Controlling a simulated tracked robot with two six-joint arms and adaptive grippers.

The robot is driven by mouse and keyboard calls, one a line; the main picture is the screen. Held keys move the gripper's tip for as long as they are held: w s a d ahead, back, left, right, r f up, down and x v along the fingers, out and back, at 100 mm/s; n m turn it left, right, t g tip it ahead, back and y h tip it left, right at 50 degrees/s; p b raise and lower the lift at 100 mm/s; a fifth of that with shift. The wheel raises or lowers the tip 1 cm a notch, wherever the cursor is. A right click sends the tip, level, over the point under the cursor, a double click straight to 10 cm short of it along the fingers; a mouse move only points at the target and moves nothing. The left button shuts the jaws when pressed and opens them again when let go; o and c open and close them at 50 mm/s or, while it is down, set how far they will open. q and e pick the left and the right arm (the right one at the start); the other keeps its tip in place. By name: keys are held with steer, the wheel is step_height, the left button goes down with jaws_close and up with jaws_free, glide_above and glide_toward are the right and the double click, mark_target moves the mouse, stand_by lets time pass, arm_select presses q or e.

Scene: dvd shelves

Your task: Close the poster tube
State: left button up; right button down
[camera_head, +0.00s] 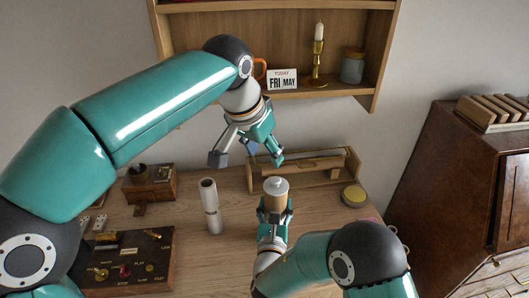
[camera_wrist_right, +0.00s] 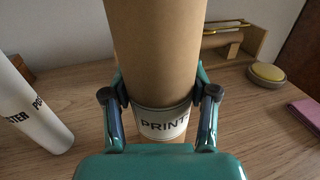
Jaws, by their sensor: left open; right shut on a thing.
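A brown cardboard tube labelled "PRINTS" (camera_head: 275,203) stands upright, with a white knobbed cap (camera_head: 277,186) at its top. The tube also fills the middle of the right wrist view (camera_wrist_right: 157,50); its top is out of that view. My right gripper (camera_head: 275,218) is shut around the tube at its label band. My left gripper (camera_head: 248,157) is open and empty, above and to the left of the cap, not touching it. A white tube with dark lettering (camera_head: 211,207) stands on the desk to the left; it also shows in the right wrist view (camera_wrist_right: 35,112).
A wooden rack (camera_head: 255,178) stands behind the brown tube, with a round yellow-topped tin (camera_head: 354,195) to its right. A control box (camera_head: 128,262) and a small wooden box (camera_head: 149,184) are on the left. A wall shelf (camera_head: 345,93) hangs above.

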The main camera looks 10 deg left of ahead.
mark_target(276, 185)
steer(key=shift+c, duration=1.2)
jaws_free()
step_height(276, 185, up, 10)
steer(key=shift+f, duration=0.1)
